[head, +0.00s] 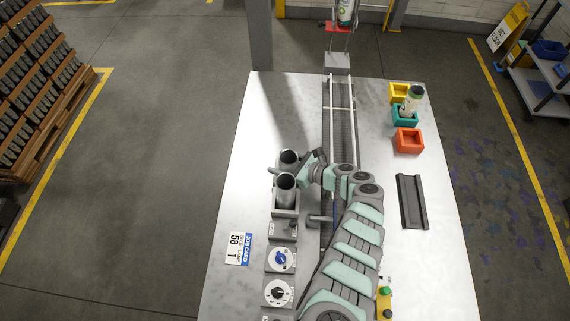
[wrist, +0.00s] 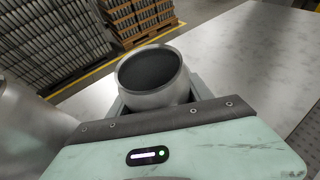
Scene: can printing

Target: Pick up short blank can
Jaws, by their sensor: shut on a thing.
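The short blank can (head: 289,157) is an open-topped bare metal cylinder in the farther place of a grey holder on the table's left side. In the wrist view the short can (wrist: 155,75) is in the middle, its dark inside showing, low between the grey holder walls. My gripper (head: 288,170) reaches in from the right and is shut on this can. The fingers are mostly hidden. A taller blank can (head: 286,188) stands just nearer, and its side fills the left edge of the wrist view (wrist: 28,125). I cannot tell whether the short can is lifted.
Dials (head: 281,259) and a job card (head: 239,248) lie nearer on the table. A conveyor (head: 340,110) runs along the middle. Yellow, teal and orange (head: 408,141) bins stand at the right, a printed can (head: 411,100) in the teal one. A dark channel (head: 412,202) lies right.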

